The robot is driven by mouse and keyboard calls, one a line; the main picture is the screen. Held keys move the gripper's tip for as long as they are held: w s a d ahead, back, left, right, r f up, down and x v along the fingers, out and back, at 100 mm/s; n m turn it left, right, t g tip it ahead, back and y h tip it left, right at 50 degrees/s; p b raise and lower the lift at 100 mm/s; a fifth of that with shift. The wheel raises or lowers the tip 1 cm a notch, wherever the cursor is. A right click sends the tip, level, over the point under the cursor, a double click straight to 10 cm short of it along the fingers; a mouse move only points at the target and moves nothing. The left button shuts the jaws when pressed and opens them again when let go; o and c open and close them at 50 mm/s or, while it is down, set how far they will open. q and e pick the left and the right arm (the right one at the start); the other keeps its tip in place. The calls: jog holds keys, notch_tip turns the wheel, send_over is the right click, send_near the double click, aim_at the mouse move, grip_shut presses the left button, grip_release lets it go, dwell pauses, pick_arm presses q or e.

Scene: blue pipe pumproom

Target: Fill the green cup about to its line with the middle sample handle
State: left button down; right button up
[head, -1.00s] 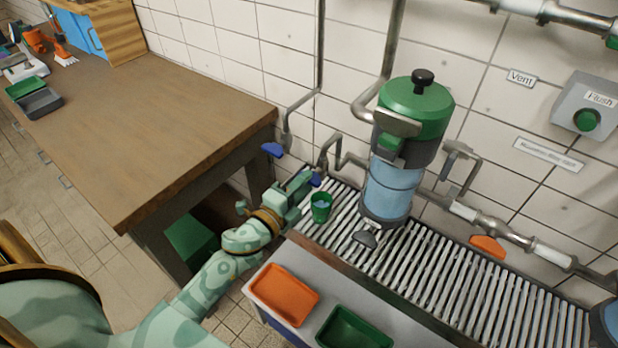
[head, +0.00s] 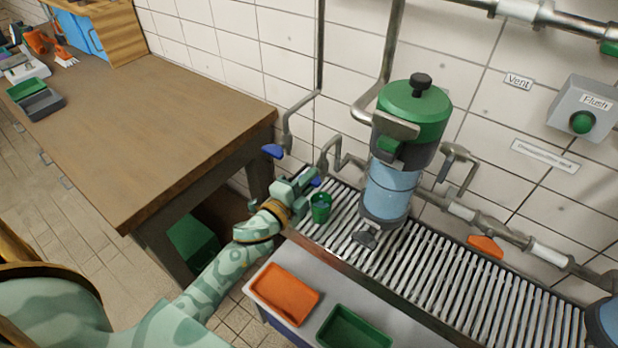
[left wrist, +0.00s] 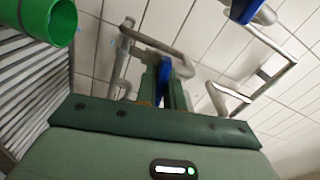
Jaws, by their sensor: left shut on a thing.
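The green cup (head: 321,209) stands upright on the slatted metal grate, just right of my left gripper. It also shows at the upper left of the left wrist view (left wrist: 45,20). How full it is, and its line, I cannot make out. My left gripper (head: 303,181) is shut on a blue handle (head: 315,181), which shows between the fingers in the left wrist view (left wrist: 166,68). A bent pipe spout (head: 325,158) rises beside this handle. Another blue handle (head: 272,150) hangs on a pipe further left, untouched. My right gripper is out of view.
A blue tank with a green lid (head: 415,108) stands right of the cup on the grate (head: 450,275). An orange tray (head: 285,293) and a green tray (head: 353,328) lie in front. A wooden table (head: 150,130) is at left.

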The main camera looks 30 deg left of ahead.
pick_arm(q)
jog(key=shift+n, duration=0.4)
jog(key=c, duration=1.5)
grip_release()
jog(key=s+a, duration=0.2)
jog(key=s, duration=1.4)
jog(key=shift+a, duration=0.15)
jog(key=shift+s, duration=0.1)
